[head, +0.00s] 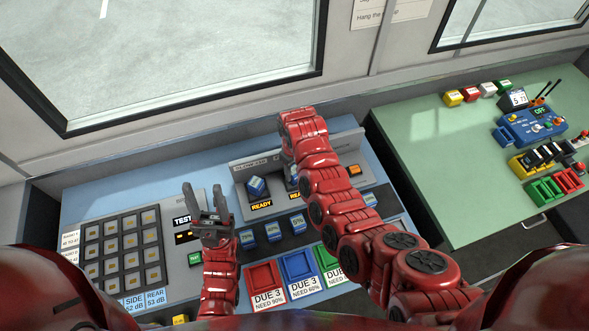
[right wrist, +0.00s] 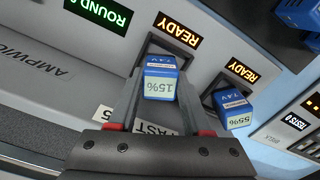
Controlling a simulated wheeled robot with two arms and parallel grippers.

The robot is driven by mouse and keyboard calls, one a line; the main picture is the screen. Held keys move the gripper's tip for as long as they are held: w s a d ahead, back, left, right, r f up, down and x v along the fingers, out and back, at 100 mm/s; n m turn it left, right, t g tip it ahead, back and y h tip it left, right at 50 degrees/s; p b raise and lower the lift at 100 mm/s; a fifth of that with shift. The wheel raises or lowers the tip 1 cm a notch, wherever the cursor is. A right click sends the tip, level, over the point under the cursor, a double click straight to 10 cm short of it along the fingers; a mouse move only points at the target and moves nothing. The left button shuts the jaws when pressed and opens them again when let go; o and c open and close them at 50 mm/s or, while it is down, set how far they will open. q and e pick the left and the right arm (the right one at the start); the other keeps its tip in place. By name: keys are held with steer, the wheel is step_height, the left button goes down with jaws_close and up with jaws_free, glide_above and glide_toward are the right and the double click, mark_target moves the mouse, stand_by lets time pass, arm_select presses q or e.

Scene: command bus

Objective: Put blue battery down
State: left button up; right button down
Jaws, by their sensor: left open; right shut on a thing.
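A blue battery marked 15% (right wrist: 159,80) is between the fingers of my right gripper (right wrist: 163,72) in the right wrist view. The gripper is shut on it, at a charger bay under a lit READY sign; I cannot tell whether it is fully seated. In the head view my right arm hides most of this gripper and the battery. A second blue battery, marked 55% (right wrist: 234,109), sits in the neighbouring bay; in the head view it shows left of my arm (head: 256,187). My left gripper (head: 205,197) is open and empty, fingers up, above the blue desk.
Several blue batteries (head: 273,232) stand in a dark rack before the grey charger (head: 240,168). Red (head: 263,275), blue (head: 298,265) and green trays lie nearer me. A key panel (head: 124,250) is at left. A green table (head: 440,160) with devices is at right.

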mark_target(294, 170)
steer(key=shift+c, duration=1.7)
jaws_free()
steer(key=shift+r, duration=0.15)
step_height(294, 170, up, 4)
steer(key=shift+a+b, duration=0.1)
steer(key=shift+b, duration=1.05)
step_height(294, 170, up, 8)
steer(key=p, duration=0.4)
